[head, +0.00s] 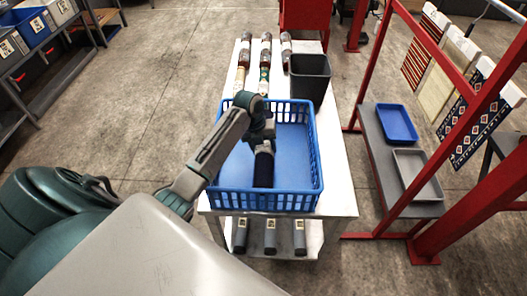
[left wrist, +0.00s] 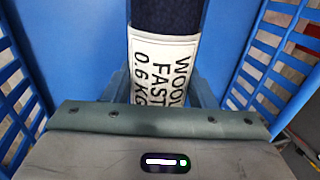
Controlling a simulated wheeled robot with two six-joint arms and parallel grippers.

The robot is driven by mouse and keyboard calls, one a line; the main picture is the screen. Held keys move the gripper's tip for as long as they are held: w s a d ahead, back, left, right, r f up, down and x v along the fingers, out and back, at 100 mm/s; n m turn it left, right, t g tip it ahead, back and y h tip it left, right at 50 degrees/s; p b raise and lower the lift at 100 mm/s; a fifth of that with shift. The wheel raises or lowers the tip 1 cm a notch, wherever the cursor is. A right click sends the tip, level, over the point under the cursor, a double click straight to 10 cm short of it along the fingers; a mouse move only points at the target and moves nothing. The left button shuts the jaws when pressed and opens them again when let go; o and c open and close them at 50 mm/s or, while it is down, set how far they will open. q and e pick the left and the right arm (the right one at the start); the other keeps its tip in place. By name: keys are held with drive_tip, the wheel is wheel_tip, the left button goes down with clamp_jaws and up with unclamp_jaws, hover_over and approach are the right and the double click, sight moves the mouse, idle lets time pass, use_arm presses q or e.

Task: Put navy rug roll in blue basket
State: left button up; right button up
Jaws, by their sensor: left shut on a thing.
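The navy rug roll (head: 264,168) is a dark roll with a pale label, inside the blue basket (head: 312,155) on the white table. My left gripper (head: 264,146) is over the basket and shut on the roll near its labelled end. In the left wrist view the navy rug roll (left wrist: 165,15) points away from the gripper, and its white label (left wrist: 163,65) shows black print. The blue basket's slatted walls (left wrist: 278,65) stand on both sides. I cannot tell whether the roll touches the basket floor. My right gripper is not in view.
A dark bin (head: 309,80) stands behind the basket on the white table (head: 338,165). Several rolls (head: 265,62) lie at the table's far end, and grey rolls (head: 270,237) lie on the shelf below. A red rack (head: 395,120) stands at right.

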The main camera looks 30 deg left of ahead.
use_arm(q)
drive_tip(key=x, duration=0.3)
drive_tip(key=shift+s+a+f+p, duration=0.15)
drive_tip(key=shift+a+f+p, duration=0.1)
drive_tip(key=shift+a+p, duration=0.15)
drive_tip(key=shift+d+f, duration=0.1)
drive_tip(key=shift+f, duration=0.05)
drive_tip(key=o, duration=1.3)
drive_tip(key=shift+f, duration=0.1)
drive_tip(key=b+v, duration=0.3)
drive_tip(key=v, duration=0.9)
